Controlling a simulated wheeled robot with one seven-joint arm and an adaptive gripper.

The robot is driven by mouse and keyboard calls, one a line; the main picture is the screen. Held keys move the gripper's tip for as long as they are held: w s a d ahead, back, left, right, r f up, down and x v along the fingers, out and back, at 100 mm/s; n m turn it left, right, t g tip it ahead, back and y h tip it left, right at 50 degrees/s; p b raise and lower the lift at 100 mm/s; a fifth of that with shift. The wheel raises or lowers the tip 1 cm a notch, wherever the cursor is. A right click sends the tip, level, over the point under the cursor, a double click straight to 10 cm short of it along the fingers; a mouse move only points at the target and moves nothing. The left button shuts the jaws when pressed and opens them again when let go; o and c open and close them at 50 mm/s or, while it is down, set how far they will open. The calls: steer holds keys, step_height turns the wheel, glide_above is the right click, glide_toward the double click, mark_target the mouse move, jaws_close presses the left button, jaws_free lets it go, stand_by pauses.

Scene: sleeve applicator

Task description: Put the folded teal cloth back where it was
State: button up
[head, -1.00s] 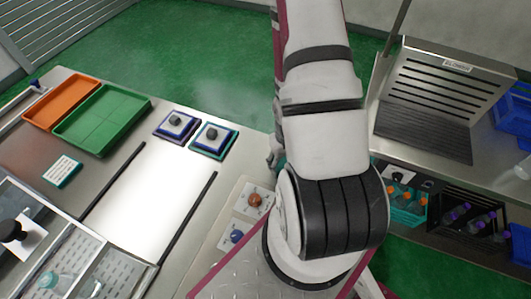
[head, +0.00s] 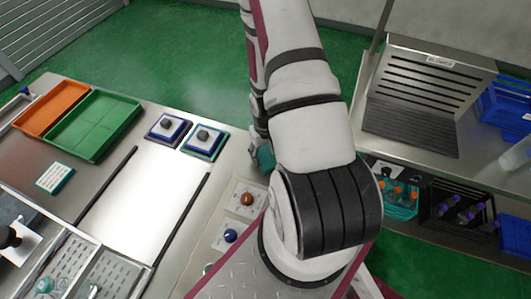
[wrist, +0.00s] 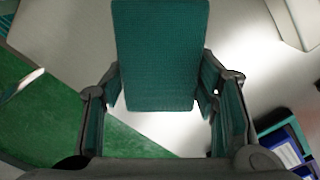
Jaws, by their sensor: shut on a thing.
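The folded teal cloth (wrist: 160,55) fills the upper middle of the wrist view as a flat, upright-looking rectangle. My gripper (wrist: 160,88) is shut on it, with one dark finger at each side edge. In the head view, only a small teal patch of the cloth (head: 266,157) shows beside my arm. My gripper (head: 254,145) is mostly hidden there by my forearm, near the right edge of the steel table (head: 232,165). The wrist view shows a pale surface beyond the cloth; I cannot tell the gap to it.
Two knobbed blocks (head: 168,128) (head: 203,140) sit left of my gripper. Green (head: 92,128) and orange (head: 48,108) trays lie farther left. A panel with red and blue knobs (head: 238,215) is close by. A bench (head: 470,160) with bottle bins below stands right. Green floor lies between.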

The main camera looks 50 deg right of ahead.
steer(key=o, duration=1.1)
steer(key=shift+f, duration=0.1)
